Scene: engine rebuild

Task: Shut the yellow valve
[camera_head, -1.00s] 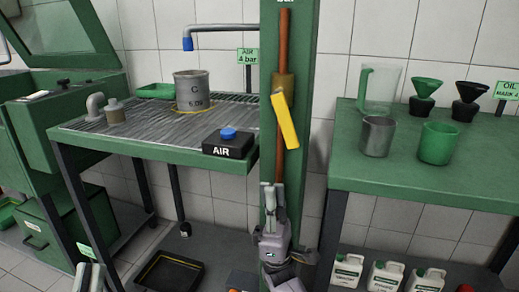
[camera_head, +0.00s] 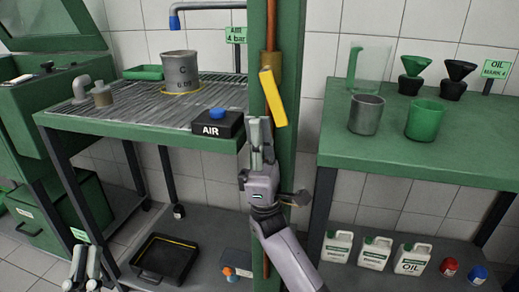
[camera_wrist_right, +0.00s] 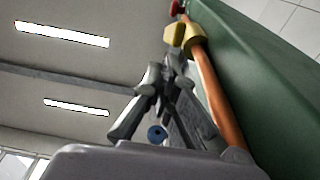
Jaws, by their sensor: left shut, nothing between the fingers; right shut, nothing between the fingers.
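The yellow valve handle (camera_head: 273,97) is a flat bar on a brass valve body (camera_head: 271,64), on a copper pipe fixed to the green post (camera_head: 285,160). The handle slants, its lower end to the right. My right gripper (camera_head: 259,122) points up, shut and empty, just below and left of the handle; I cannot tell whether they touch. In the right wrist view its closed fingers (camera_wrist_right: 172,65) point up beside the copper pipe, with yellow valve parts (camera_wrist_right: 175,38) near the tips. My left gripper (camera_head: 82,262) is shut and empty at the lower left, far from the valve.
A black AIR button box (camera_head: 217,130) sits on the grated bench (camera_head: 155,126) left of the post. A green table (camera_head: 420,145) with jugs and funnels stands to the right. White oil bottles (camera_head: 375,250) stand on the shelf below. A black tray (camera_head: 165,258) is low down.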

